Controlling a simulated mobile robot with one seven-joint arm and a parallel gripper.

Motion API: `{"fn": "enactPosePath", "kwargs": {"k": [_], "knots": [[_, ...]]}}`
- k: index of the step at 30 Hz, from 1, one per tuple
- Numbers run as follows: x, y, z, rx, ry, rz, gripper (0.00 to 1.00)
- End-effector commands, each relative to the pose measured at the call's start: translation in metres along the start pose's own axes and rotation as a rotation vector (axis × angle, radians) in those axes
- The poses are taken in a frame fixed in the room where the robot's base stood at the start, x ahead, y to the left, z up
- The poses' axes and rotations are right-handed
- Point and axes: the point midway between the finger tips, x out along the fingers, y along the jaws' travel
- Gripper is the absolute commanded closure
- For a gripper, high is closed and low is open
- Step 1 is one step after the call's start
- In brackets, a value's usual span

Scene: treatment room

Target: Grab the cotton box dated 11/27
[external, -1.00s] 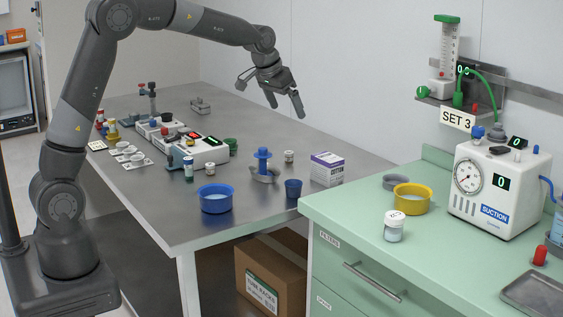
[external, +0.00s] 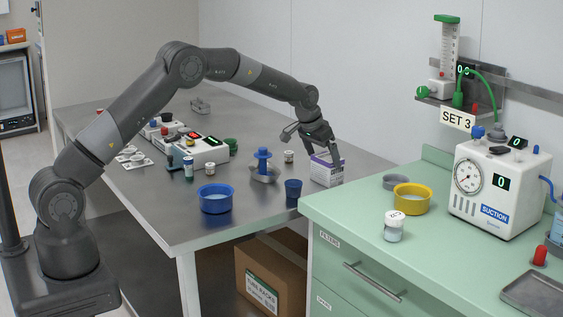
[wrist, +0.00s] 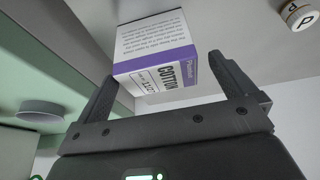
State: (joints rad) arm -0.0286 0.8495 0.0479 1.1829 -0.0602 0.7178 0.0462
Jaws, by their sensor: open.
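A white and purple box marked COTTON (external: 325,172) stands on the steel table near its right end, beside the green counter. In the wrist view the cotton box (wrist: 158,58) appears upside down, beyond and between my fingers, with printed text on two faces.
A dark blue cup (external: 293,189) stands just left of the box, with a blue bowl (external: 215,199) farther left. A small labelled jar (external: 289,156) and a blue-topped item (external: 263,160) are near. The green counter (external: 350,215) rises to the right.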

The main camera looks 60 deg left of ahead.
Motion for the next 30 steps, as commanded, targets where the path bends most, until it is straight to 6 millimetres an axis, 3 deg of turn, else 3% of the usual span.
{"fn": "enactPosePath", "kwargs": {"k": [7, 15, 23, 30], "knots": [[0.016, 0.001, 0.002, 0.000, -0.001, 0.000, 0.00], [0.053, 0.003, 0.004, 0.000, -0.001, -0.001, 0.00], [0.058, 0.003, 0.004, 0.000, 0.001, 0.000, 0.00], [0.058, 0.003, 0.004, 0.000, 0.000, 0.000, 0.18]]}}
